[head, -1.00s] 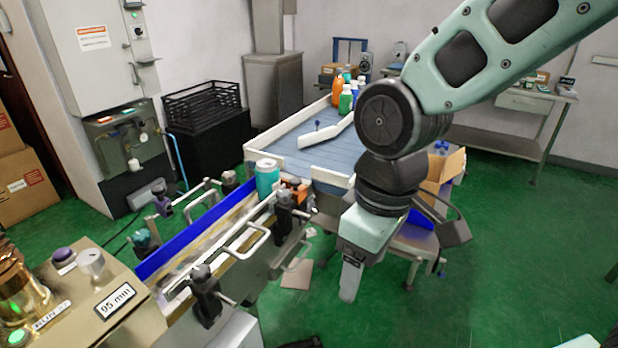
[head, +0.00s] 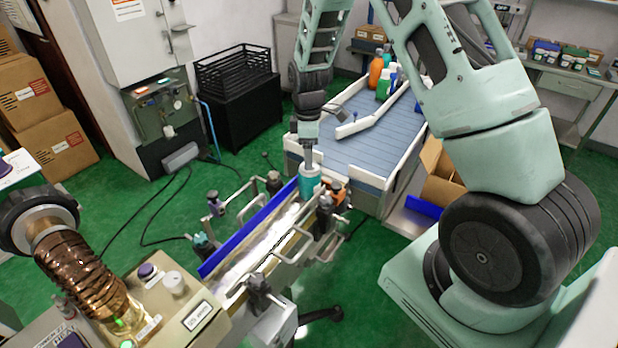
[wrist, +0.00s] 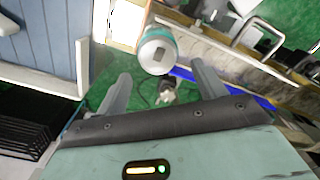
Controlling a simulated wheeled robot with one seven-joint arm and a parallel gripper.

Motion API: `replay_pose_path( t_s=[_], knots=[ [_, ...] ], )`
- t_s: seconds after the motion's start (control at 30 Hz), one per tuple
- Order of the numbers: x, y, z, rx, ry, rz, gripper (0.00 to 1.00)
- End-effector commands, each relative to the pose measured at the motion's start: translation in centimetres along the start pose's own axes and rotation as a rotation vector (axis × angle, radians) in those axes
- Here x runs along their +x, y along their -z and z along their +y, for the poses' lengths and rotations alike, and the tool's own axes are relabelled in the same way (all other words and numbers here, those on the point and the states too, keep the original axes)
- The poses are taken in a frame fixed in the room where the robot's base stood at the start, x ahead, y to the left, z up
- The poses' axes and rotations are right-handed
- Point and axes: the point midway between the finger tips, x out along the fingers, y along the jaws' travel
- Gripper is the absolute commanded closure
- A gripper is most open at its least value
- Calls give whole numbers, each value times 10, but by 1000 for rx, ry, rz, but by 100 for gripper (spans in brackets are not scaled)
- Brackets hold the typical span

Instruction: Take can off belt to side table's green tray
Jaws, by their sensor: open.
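The teal can (head: 310,182) stands upright at the far end of the narrow belt (head: 262,246), by the blue guide rail. In the wrist view its pale round top (wrist: 157,55) and teal side show just beyond the fingertips, roughly between them. My gripper (head: 308,164) is above the can, pointing down. Its two fingers are spread apart and empty in the wrist view (wrist: 162,82). Whether the fingertips touch the can is not clear. I cannot make out a green tray.
Clamps and rails (head: 290,240) line the narrow belt. The wide blue conveyor (head: 365,155) lies behind, with several bottles at its far end. A small table with a cardboard box (head: 440,172) stands right of it. A black crate (head: 232,72) is at the back left.

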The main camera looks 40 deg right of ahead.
Motion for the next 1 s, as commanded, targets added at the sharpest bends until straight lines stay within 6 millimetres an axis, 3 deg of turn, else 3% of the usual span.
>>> replay_pose_path(
  t_s=[0.2,0.47,0.8,1.0],
  knots=[
    [32,0,0,0,2,-1,30],
    [46,0,0,2,1,0,30],
    [84,-3,2,1,2,-1,30],
    [94,-2,3,1,-1,1,30]
  ],
)
